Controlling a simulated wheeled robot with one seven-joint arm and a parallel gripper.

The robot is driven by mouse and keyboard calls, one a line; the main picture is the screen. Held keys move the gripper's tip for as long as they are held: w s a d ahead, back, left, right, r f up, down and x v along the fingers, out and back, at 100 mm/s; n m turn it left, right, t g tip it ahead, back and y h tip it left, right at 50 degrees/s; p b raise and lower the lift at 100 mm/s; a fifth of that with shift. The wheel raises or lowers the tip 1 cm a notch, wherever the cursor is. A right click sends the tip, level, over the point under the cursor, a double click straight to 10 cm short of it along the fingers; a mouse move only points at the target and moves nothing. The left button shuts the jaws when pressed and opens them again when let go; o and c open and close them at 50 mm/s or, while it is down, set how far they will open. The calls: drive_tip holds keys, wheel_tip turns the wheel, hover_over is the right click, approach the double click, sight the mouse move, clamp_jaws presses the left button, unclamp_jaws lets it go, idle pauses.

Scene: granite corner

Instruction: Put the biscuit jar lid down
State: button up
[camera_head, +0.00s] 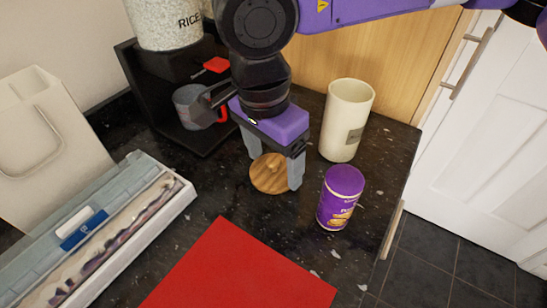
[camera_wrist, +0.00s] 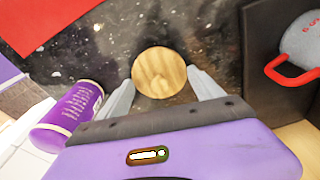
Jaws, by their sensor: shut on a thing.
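The biscuit jar lid (camera_head: 268,174) is a round wooden disc with a small knob. It is at or just above the dark granite worktop; I cannot tell if it touches. My gripper (camera_head: 273,174) points down with its two grey fingers on either side of the lid, shut on it. In the wrist view the lid (camera_wrist: 159,73) shows between the fingertips (camera_wrist: 162,80). An open cream jar (camera_head: 348,120) without a lid stands upright behind and to the right of my gripper.
A purple biscuit tube (camera_head: 340,198) stands close to the right of my gripper. A red mat (camera_head: 235,270) lies in front. A black coffee machine (camera_head: 145,95) with a grey mug (camera_head: 192,107) is behind left. A long open box (camera_head: 100,240) lies at left.

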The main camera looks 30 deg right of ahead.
sight(268, 174)
drive_tip(key=o, duration=1.4)
drive_tip(key=shift+c, duration=0.2)
wheel_tip(268, 174, up, 12)
drive_tip(key=a+p, duration=0.1)
drive_tip(key=shift+s+a+p, duration=0.15)
drive_tip(key=shift+a+p, duration=0.1)
drive_tip(key=shift+p, duration=0.05)
